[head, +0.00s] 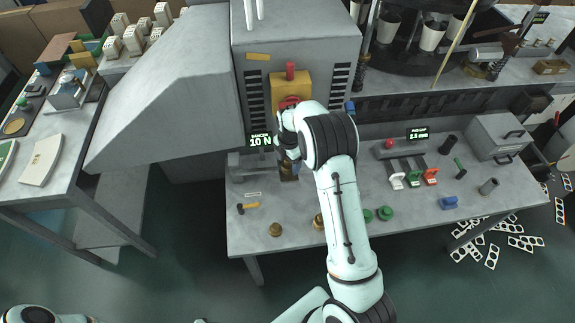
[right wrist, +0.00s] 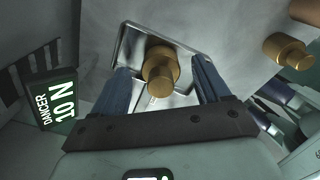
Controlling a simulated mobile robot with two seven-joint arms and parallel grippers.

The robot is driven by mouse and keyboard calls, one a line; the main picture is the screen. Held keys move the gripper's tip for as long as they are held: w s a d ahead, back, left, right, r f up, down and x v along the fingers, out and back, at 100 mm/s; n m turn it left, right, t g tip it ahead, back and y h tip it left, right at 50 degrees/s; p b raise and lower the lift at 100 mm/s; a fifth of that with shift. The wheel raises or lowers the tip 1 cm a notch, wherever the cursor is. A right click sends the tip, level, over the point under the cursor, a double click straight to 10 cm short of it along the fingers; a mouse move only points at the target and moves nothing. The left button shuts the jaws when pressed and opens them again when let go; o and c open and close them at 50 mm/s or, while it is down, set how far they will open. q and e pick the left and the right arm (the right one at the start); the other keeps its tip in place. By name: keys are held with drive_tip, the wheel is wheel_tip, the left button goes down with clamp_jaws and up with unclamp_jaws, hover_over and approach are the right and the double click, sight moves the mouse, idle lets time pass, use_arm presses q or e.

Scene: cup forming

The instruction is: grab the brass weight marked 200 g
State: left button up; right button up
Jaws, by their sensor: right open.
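A brass weight (right wrist: 161,71) with a round knob stands on a shiny metal plate (right wrist: 132,44) in the right wrist view. My right gripper (right wrist: 160,66) is open, with one blue-grey finger on each side of this weight. I cannot tell whether either finger touches it. In the head view this brass weight (head: 287,166) is partly hidden by my right wrist, beside the DANCER 10 N display. Other brass weights stand nearer the bench's front edge, one at the left (head: 275,230) and one beside my forearm (head: 318,221). No gram marking is readable. My left gripper is not in view.
The grey machine housing (head: 297,50) rises right behind my right gripper.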

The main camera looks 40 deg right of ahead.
drive_tip(key=c, duration=1.3)
drive_tip(key=shift+o, duration=0.2)
